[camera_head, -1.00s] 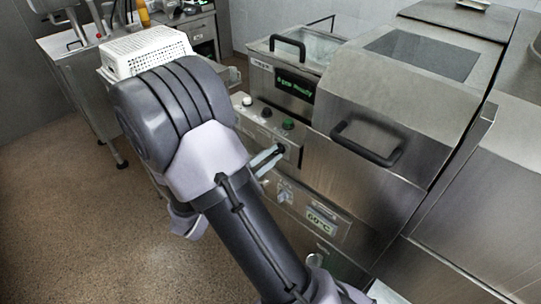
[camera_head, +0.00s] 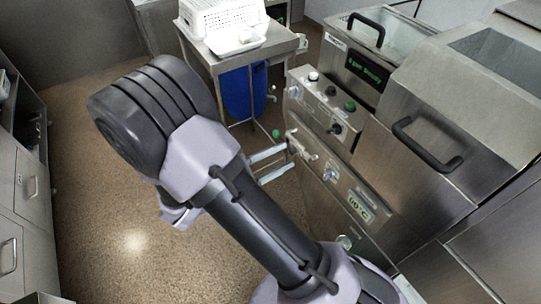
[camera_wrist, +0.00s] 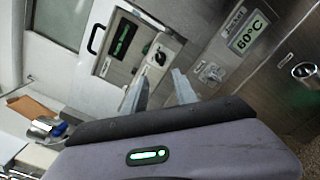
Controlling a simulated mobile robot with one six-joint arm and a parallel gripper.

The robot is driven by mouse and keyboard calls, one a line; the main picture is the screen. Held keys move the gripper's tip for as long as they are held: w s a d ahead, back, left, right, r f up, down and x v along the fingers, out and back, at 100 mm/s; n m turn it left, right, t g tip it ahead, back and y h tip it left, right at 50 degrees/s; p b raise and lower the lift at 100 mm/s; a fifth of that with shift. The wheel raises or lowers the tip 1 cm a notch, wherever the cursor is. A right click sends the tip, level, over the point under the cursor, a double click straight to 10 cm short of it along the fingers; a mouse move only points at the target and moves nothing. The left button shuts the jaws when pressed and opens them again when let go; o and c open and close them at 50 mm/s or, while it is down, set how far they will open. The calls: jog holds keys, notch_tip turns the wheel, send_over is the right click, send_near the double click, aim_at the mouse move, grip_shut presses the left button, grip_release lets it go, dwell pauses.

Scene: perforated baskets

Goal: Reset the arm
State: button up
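My gripper (camera_head: 270,163) shows in the head view just beyond my arm, in front of the steel machine's control panel. Its two pale fingers stand apart with nothing between them. In the wrist view the fingers (camera_wrist: 160,92) are also apart and empty, pointing towards the machine's front with its knobs and the 60°C display (camera_wrist: 247,34). My arm is bent across the middle of the head view and hides part of the floor and the lower machine front.
The steel machine (camera_head: 425,195) with black handles fills the right side. A steel table (camera_head: 225,62) holds a white perforated basket (camera_head: 215,15) and a white tray (camera_head: 238,40). A blue bin (camera_head: 243,92) stands beneath. Drawers (camera_head: 28,185) line the left. Brown floor (camera_head: 100,245) is open between.

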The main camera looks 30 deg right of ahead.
jog(key=a, duration=0.3)
jog(key=shift+s, duration=0.15)
jog(key=s+r+m+g+y, duration=0.4)
jog(key=s+m+y, duration=0.5)
jog(key=s+y, duration=0.3)
jog(key=w+a+r+m+t+y, duration=0.1)
jog(key=a+r+m+t+y, duration=0.4)
jog(key=a+r+t+y, duration=0.2)
jog(key=shift+w+a+r+t+y+b, duration=0.3)
jog(key=shift+w+a+r+t+y, duration=0.15)
jog(key=shift+a+t, duration=0.5)
jog(key=shift+s+a, duration=0.1)
jog(key=shift+s, duration=0.05)
